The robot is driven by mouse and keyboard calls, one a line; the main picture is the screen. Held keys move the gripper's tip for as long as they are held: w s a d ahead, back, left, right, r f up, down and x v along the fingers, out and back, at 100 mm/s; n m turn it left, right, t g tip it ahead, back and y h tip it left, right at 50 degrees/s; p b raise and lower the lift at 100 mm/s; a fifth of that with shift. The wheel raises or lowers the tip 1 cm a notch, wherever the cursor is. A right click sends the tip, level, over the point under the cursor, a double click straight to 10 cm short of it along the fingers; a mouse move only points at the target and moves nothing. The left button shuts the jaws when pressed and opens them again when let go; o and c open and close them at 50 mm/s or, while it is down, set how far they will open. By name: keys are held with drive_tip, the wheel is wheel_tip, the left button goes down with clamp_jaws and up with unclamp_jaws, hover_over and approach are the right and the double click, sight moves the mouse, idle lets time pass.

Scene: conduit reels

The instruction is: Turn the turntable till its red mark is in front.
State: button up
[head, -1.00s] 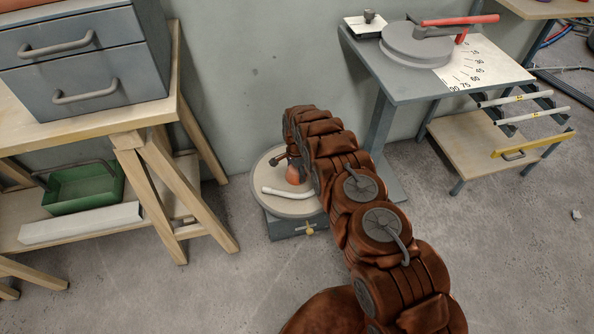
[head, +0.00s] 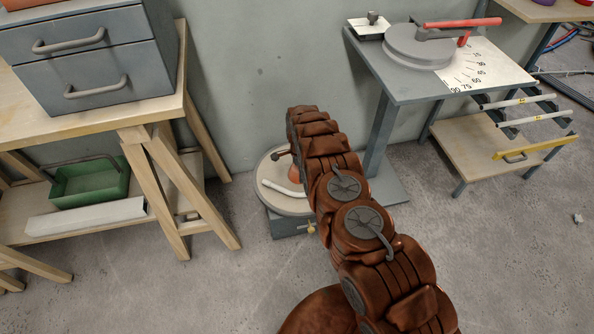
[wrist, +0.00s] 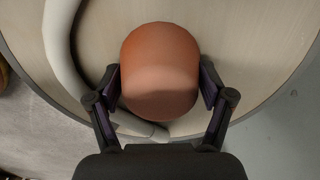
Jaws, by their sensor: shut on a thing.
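The turntable (head: 270,201) is a round pale disc on a grey base, low on the floor by the wall; its disc fills much of the wrist view (wrist: 250,55). A rounded orange knob (wrist: 160,62) stands on it, and a sliver of the knob shows beside my arm in the head view (head: 294,173). My gripper (wrist: 160,90) is shut on the knob, a finger on each side. A white bent tube (wrist: 62,45) lies on the disc beside the knob. I see no red mark; my arm hides part of the disc.
A wooden trestle bench (head: 160,120) with a green tray (head: 90,186) stands at left. A grey table (head: 400,88) with a bending disc and angle scale stands at right, its leg and foot close to the turntable. The floor in front is clear.

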drive_tip(key=shift+a, duration=0.1)
drive_tip(key=o, duration=1.6)
drive_tip(key=shift+r, duration=6)
drive_tip(key=shift+r, duration=0.1)
